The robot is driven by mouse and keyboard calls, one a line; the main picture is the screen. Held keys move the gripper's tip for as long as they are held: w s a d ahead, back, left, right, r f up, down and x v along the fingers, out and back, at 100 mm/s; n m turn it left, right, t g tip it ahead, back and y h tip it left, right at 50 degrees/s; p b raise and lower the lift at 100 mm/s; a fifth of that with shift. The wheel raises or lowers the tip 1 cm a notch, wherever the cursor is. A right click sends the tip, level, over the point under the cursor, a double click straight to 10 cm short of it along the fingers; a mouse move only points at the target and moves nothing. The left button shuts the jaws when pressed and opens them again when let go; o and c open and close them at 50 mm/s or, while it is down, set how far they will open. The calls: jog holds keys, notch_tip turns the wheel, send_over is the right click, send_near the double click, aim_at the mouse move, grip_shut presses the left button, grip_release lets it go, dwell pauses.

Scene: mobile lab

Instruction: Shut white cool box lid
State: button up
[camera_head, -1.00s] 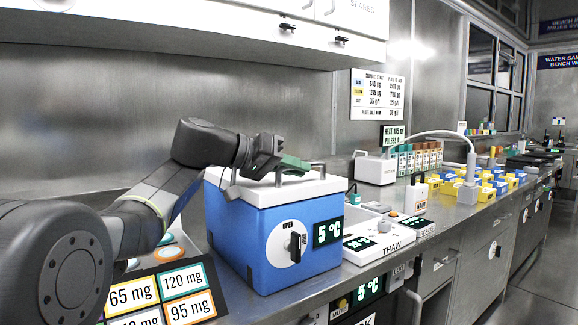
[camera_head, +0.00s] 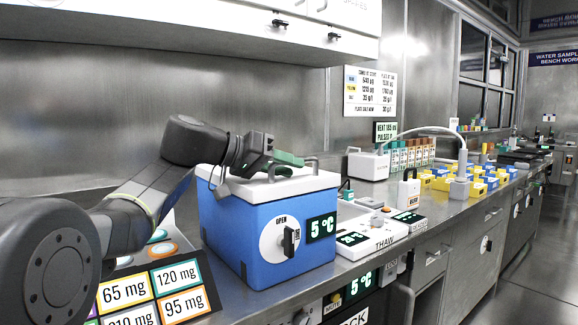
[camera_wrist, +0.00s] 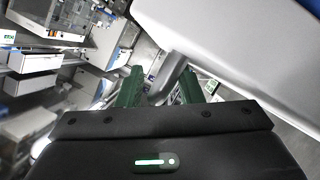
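The cool box (camera_head: 262,232) is blue with a white lid (camera_head: 225,183) and stands on the steel bench. The lid lies flat on top, with no gap that I can see. Its front has a dial marked OPEN and a 5 °C display. My gripper (camera_head: 288,160) is just above the lid at a grey bar handle, partly hiding it. In the wrist view my gripper's green fingers (camera_wrist: 158,88) stand apart with the grey handle (camera_wrist: 170,72) between them. I see a gap beside the handle, so the fingers do not look closed on it. The white lid (camera_wrist: 235,45) fills the upper right there.
A THAW plate (camera_head: 370,242) and small white devices stand right of the box. A dosage board (camera_head: 155,295) is at the lower left. Yellow and blue trays (camera_head: 470,180) lie farther along the bench. An overhead cabinet (camera_head: 200,18) hangs above.

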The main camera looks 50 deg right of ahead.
jog(key=p+v, duration=0.3)
jog(key=v, duration=1)
jog(key=shift+s, duration=0.1)
jog(key=b+x, duration=0.3)
jog(key=x, duration=1)
jog(key=shift+d, duration=0.3)
jog(key=shift+r, duration=0.15)
